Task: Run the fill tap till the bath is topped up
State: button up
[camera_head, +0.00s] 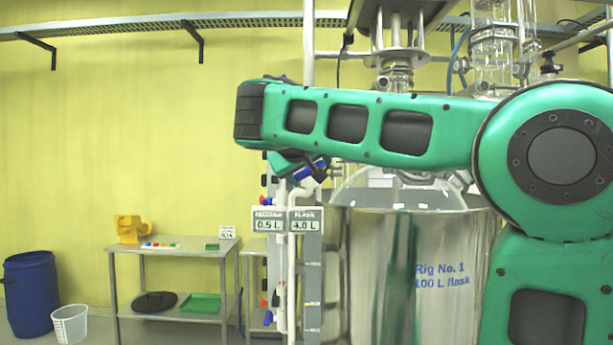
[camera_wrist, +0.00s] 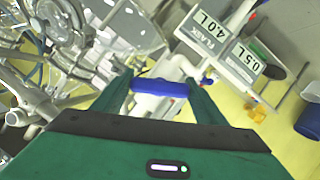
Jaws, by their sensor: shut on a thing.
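My gripper (camera_wrist: 160,92) is shut on a blue tap handle (camera_wrist: 160,87), which lies crosswise between its two fingers in the wrist view. In the head view the blue handle (camera_head: 312,170) shows beside the white pipe, partly covered by my gripper. The signs below it read 0.5 L (camera_head: 268,225) and, for the flask, 4.0 L (camera_head: 304,225); both also show in the wrist view. The large shiny vessel (camera_head: 440,240) is marked Rig No. 1, 100 L flask, and has a clear glass dome on top. Its liquid level cannot be told. My arm hides part of it.
White vertical pipes (camera_head: 292,270) with small blue and red handles stand left of the vessel. A grey table (camera_head: 165,253) carries a yellow item and small things. A blue barrel (camera_head: 30,290) and a white bucket (camera_head: 70,324) stand at far left. Glassware rises above my arm.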

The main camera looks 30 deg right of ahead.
jog(key=m+t+y, duration=0.1)
jog(key=m, duration=0.1)
jog(key=shift+m+y, duration=0.4)
jog(key=shift+f+m+y, duration=0.1)
jog(key=shift+m+y, duration=0.4)
jog(key=shift+a, duration=0.15)
jog(key=o, duration=1.1)
jog(key=shift+c, duration=0.2)
